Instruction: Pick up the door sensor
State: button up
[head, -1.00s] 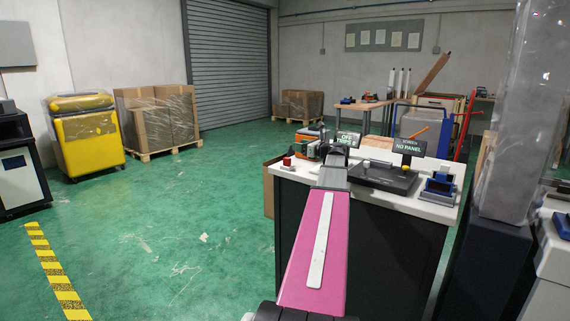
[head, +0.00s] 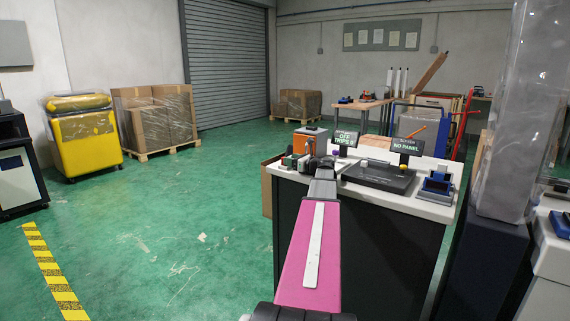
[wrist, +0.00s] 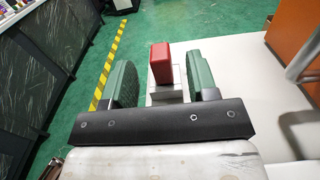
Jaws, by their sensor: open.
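A small red block on a white-grey base, which looks like the door sensor (wrist: 161,62), stands upright near the bench edge in the wrist view. My gripper (wrist: 160,75) is open, with one green finger on each side of it. Gaps show between the fingers and the red block; I cannot tell whether either finger touches the base. In the head view my gripper (head: 297,160) is over the left end of the white-topped bench (head: 432,208) and mostly hides the sensor.
An orange box (head: 311,139) stands right of the sensor, behind my gripper. Two signs, one reading NO PANEL (head: 407,146), a black device (head: 378,177) and a blue-grey device (head: 436,188) stand farther right on the bench. Green floor (head: 170,220) is open to the left.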

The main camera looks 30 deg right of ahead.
jog(key=x, duration=0.4)
jog(key=shift+c, duration=0.3)
grip_shut()
